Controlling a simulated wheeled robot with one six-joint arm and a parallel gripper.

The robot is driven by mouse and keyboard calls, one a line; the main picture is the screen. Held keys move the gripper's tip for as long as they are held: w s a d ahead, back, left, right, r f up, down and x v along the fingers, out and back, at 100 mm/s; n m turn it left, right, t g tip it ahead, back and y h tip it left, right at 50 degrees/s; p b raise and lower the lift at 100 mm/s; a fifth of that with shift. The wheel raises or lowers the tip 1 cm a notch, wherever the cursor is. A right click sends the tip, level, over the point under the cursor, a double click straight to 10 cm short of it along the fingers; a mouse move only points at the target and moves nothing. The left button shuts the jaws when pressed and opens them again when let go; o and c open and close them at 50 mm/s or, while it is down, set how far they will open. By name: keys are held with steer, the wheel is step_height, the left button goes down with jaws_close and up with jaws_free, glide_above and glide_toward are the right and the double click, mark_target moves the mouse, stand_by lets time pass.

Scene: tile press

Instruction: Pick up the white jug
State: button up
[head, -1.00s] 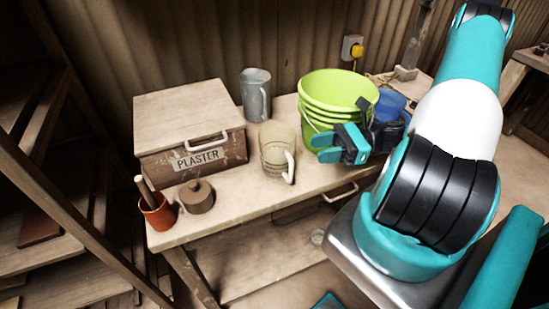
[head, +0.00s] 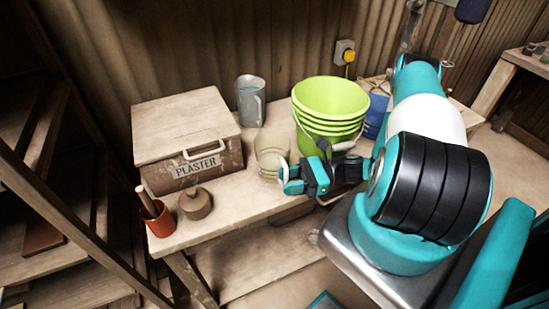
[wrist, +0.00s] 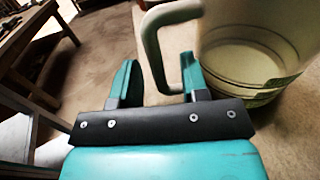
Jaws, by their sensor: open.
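The white jug (head: 270,148), cream and see-through with faint bands, stands upright on the bench beside the green buckets. My gripper (head: 296,180) is at the jug's right front side and hides part of its handle. In the wrist view the jug's body (wrist: 255,60) fills the upper right, and its loop handle (wrist: 150,45) reaches down between the fingers of my gripper (wrist: 158,78). The jaws are open, with a finger on either side of the handle's lower part. I cannot tell whether a finger touches it.
Stacked green buckets (head: 328,98) stand close to the jug. A grey pitcher (head: 250,102) stands behind it, and a wooden plaster box (head: 185,125) is to the left.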

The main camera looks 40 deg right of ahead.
steer(key=shift+w+a, duration=0.15)
steer(key=shift+a, duration=0.25)
steer(key=shift+c, duration=0.2)
jaws_close()
steer(key=shift+r, duration=0.15)
